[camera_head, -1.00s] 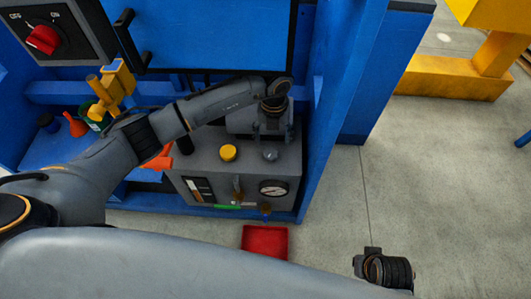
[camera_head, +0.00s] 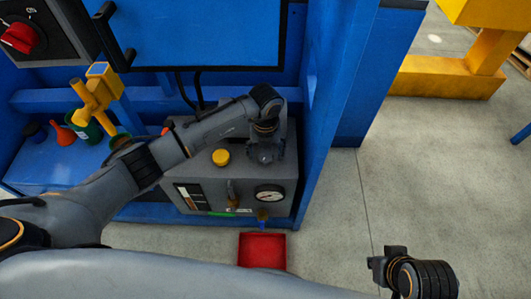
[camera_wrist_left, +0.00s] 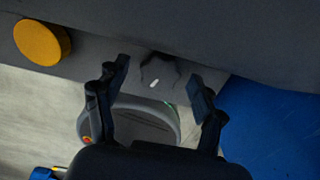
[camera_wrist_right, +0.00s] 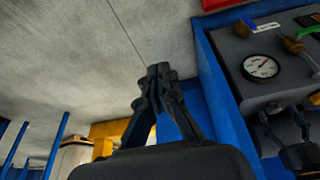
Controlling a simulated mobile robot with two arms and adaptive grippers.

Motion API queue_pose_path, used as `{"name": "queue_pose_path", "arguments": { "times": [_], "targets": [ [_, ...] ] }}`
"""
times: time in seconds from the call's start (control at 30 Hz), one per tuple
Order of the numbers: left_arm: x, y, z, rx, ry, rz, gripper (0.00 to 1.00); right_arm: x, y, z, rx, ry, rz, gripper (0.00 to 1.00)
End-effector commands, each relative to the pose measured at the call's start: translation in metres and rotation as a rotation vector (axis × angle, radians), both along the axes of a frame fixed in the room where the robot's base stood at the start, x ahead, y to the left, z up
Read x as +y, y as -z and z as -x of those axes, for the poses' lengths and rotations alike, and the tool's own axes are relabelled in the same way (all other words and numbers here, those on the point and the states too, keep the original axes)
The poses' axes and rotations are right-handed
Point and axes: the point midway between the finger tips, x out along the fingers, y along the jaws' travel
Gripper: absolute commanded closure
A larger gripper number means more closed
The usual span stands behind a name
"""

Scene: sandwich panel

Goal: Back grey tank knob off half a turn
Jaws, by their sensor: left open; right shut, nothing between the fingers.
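The grey knob (camera_wrist_left: 158,68) sits on the tank between the fingertips of my left gripper (camera_wrist_left: 160,80) in the left wrist view. The fingers are open, one on each side, and I cannot tell whether they touch it. In the head view my left gripper (camera_head: 265,154) is over the top of the grey tank (camera_head: 205,178) and hides the knob. My right gripper (camera_head: 384,264) is out over the floor at the lower right. In the right wrist view its fingertips (camera_wrist_right: 158,82) are together and empty.
A yellow cap (camera_head: 221,157) is on the tank top, left of my left gripper. The tank front has a gauge (camera_head: 270,194) and valves. A red tray (camera_head: 262,250) lies on the floor below. The blue cabinet wall (camera_head: 325,110) stands close on the right.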

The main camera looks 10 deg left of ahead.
Motion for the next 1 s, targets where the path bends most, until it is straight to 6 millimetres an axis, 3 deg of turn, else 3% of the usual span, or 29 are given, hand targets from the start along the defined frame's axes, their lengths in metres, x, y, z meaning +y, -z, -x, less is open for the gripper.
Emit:
{"name": "queue_pose_path", "arguments": {
  "times": [0.17, 0.43, 0.47, 0.63, 1.0],
  "targets": [
    [0.0, 0.0, 0.0, 0.0, 0.0, 0.0, 0.31, 0.0, 0.0, 0.0, 0.0, 0.0, 0.0, 1.0],
    [0.0, 0.0, 0.0, 0.001, 0.0, 0.0, 0.82, 0.0, 0.0, 0.0, 0.001, 0.0, 0.0, 1.0],
    [0.0, 0.0, 0.0, 0.001, 0.0, 0.0, 0.85, 0.0, 0.0, 0.0, 0.001, 0.0, 0.0, 1.0],
    [0.0, -0.002, 0.0, 0.001, -0.03, -0.001, 0.85, 0.0, -0.002, -0.001, -0.003, 0.0, 0.0, 1.0],
    [0.0, -0.003, 0.001, 0.002, -0.322, 0.0, 0.85, 0.004, 0.073, -0.016, 0.043, -0.005, 0.002, 1.0]
  ]
}}
